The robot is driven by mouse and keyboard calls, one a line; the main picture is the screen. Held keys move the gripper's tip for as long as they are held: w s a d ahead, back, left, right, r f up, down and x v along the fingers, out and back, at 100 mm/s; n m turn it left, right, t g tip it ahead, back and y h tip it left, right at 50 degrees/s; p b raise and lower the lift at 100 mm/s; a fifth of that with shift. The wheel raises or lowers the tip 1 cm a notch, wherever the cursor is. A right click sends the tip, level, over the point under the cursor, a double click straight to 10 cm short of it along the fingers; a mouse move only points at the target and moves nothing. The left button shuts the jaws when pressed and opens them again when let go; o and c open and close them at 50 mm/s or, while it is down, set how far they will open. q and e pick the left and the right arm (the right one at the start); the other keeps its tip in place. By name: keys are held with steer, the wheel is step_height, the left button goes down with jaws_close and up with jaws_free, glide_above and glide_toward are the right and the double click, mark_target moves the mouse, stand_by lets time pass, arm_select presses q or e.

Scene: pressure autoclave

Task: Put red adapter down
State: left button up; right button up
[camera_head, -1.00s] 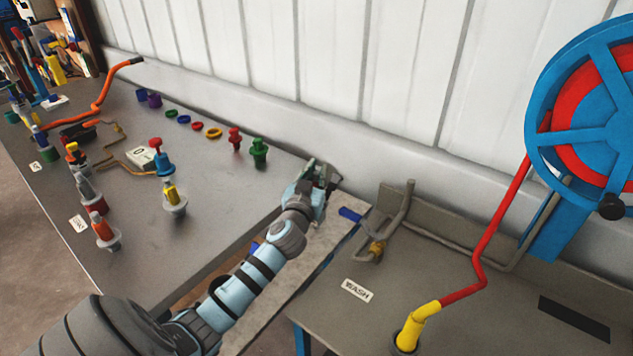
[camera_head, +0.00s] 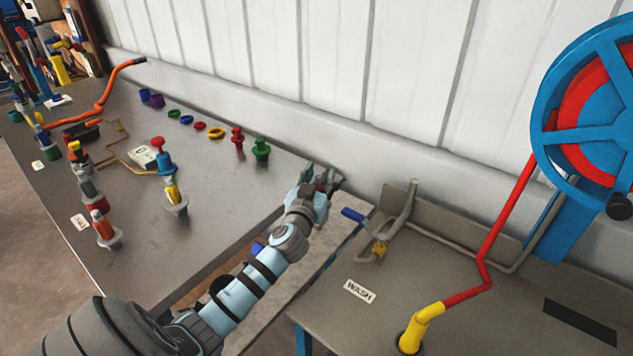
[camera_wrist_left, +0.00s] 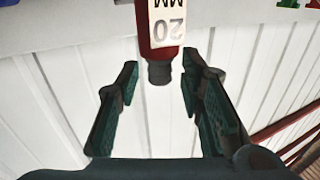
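My left gripper (camera_head: 322,179) is at the far right corner of the grey table, near the wall. In the left wrist view my left gripper (camera_wrist_left: 158,78) is open, with its two green-padded fingers apart. A red adapter (camera_wrist_left: 157,38) with a white "20 MM" label and a dark tip shows there between and beyond the fingertips. Gaps show on both sides of the dark tip. The label reads upside down, and the adapter's other end is cut off by the top of the frame. In the head view the fingers mostly hide it. My right gripper is not in view.
A red fitting (camera_head: 237,137) and a green fitting (camera_head: 261,149) stand on the table (camera_head: 225,215) left of the gripper. Colored rings lie farther left. A bent pipe with a blue handle (camera_head: 353,214) stands right of the gripper. The white wall (camera_head: 330,70) is close behind.

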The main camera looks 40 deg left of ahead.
arm_select(q)
steer(key=shift+s+r+p, duration=0.1)
steer(key=shift+r+p, duration=0.2)
steer(key=shift+r, duration=0.1)
steer(key=v, duration=1.2)
steer(key=shift+b, duration=0.35)
steer(key=shift+f, duration=0.1)
